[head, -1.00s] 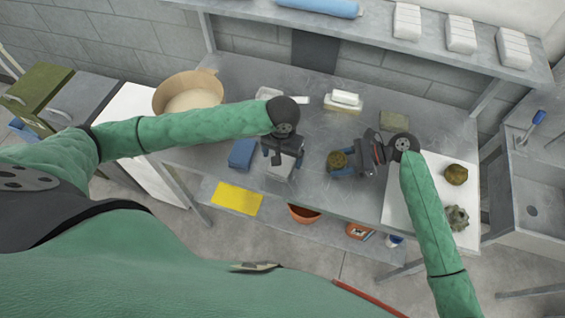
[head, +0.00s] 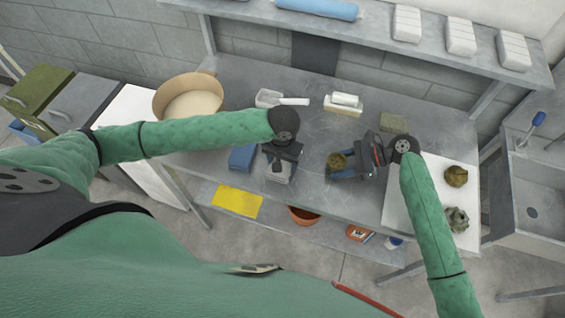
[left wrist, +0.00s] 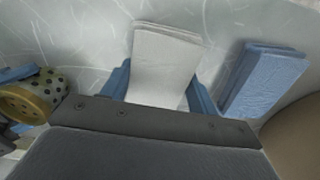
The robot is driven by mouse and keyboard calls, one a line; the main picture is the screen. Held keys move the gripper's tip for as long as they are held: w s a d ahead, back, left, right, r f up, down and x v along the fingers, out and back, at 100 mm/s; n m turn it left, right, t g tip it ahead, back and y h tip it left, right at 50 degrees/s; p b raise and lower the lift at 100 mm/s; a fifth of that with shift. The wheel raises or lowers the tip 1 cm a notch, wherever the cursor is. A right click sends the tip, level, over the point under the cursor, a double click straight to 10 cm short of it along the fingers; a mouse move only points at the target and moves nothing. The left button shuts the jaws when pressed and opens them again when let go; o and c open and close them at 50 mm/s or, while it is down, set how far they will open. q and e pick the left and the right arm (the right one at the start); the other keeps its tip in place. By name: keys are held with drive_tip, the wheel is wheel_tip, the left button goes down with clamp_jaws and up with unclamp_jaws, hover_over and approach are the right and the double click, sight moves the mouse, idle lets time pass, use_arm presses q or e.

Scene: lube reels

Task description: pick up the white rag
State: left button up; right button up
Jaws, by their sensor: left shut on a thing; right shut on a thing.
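The white rag (head: 277,173) is a folded pale cloth at the front of the grey table, left of centre. In the left wrist view the rag (left wrist: 163,62) lies between the two blue fingers. My left gripper (head: 279,168) is shut on it from above. I cannot tell whether the rag is clear of the tabletop. My right gripper (head: 341,168) is shut on a brass-coloured perforated reel (head: 337,160), right of the rag. The reel also shows at the left edge of the left wrist view (left wrist: 38,97).
A folded blue cloth (head: 241,158) lies just left of the rag. A white scoop (head: 270,97), a white-topped block (head: 343,104) and a round tan bowl (head: 190,101) stand farther back. The table's front edge is close.

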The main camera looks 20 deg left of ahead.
use_arm(q)
wheel_tip(320, 180, up, 10)
idle(0.5)
drive_tip(key=shift+f, duration=0.1)
